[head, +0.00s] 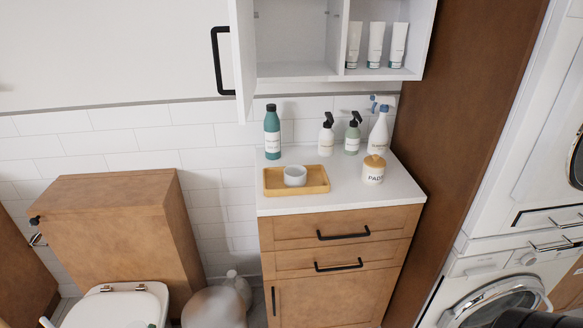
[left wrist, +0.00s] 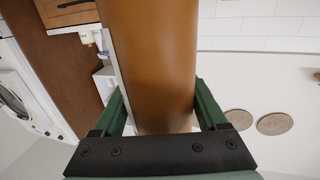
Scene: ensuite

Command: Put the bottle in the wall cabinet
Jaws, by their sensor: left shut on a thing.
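In the left wrist view my left gripper (left wrist: 157,92) is shut on a smooth amber-brown cylinder, the bottle (left wrist: 155,55). It fills the space between the green fingers, and its far end runs out of the picture. The left gripper does not show clearly in the head view. The wall cabinet (head: 298,70) hangs above the counter. Its door (head: 243,60), with a black handle, stands open on the left. The cabinet's visible left compartment looks empty; the right one holds three white tubes (head: 376,45). The cabinet's top is cut off. My right gripper is not in view.
The counter (head: 325,200) holds a teal bottle (head: 272,135), several spray and pump bottles, a lidded jar (head: 373,170) and a wooden tray (head: 275,190) with a cup. A tall brown panel (head: 470,110) bounds the cabinet's right. A toilet (head: 120,300) stands lower left.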

